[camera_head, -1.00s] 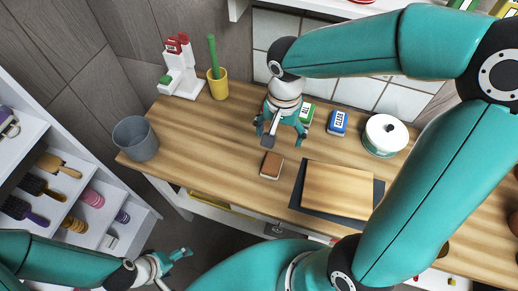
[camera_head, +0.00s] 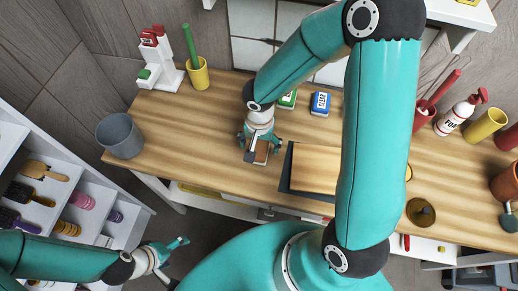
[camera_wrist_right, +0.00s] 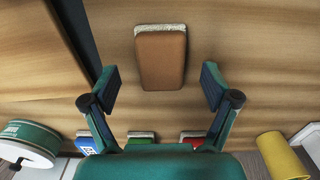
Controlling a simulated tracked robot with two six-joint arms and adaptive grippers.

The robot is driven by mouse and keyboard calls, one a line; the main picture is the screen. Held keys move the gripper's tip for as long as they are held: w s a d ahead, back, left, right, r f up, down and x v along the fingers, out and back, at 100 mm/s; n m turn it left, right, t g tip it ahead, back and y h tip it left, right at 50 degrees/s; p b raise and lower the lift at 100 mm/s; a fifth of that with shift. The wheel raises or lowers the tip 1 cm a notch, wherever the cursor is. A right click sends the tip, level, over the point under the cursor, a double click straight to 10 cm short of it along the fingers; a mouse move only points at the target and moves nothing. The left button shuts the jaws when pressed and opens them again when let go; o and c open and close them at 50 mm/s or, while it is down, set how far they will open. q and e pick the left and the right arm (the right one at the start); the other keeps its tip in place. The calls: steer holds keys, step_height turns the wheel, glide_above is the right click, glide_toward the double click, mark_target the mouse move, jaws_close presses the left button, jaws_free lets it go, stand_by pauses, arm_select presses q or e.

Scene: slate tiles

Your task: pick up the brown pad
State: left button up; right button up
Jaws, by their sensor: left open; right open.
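The brown pad (camera_wrist_right: 161,62) lies flat on the wooden table, with a pale layer showing along its edges. In the head view the brown pad (camera_head: 262,152) is partly hidden by my right gripper (camera_head: 259,145). My right gripper (camera_wrist_right: 160,88) is open, with one finger toward each side of the pad, and the pad sits just beyond the fingertips in the wrist view. Nothing is between its fingers. My left gripper (camera_head: 178,255) is open and empty, low at the left, away from the table.
A wooden board (camera_head: 315,168) on a dark mat lies right of the pad. A grey bucket (camera_head: 120,135) and yellow cup (camera_head: 198,74) stand at left. The table left of the pad is clear.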

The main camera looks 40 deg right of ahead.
mark_target(259, 149)
steer(key=shift+w+f, duration=0.1)
steer(key=shift+f, duration=1.3)
steer(key=c, duration=1.1)
steer(key=shift+r, duration=0.15)
steer(key=shift+c, duration=0.2)
steer(key=shift+r, duration=0.6)
step_height(259, 149, up, 19)
steer(key=shift+f, duration=0.2)
